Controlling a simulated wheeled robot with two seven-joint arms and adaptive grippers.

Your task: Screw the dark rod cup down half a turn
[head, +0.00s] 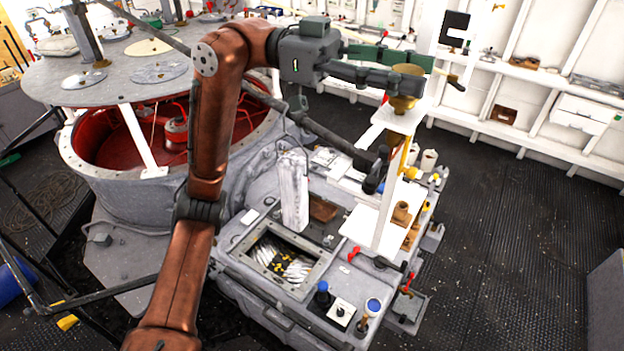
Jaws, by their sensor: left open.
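My left gripper (428,74) is at the upper right of centre in the head view, with its fingers apart and pointing right. A brass-coloured, funnel-like cup (405,103) stands upright between the fingers, its rim at finger height; I cannot tell whether they touch it. It is on the white stand (388,215). A dark cup-like piece (375,172) is lower on the stand's left side, at the end of a dark bar. I cannot tell for sure which of these is the rod cup. My right gripper is not in view.
Below the stand is a grey deck box (285,330) with an open hatch full of fish (280,262). A dark blue bottle-like item (322,294) and a blue-topped cup (373,306) stand at its front. A round red-lined tub (110,170) is left. Dark floor (510,220) is clear right.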

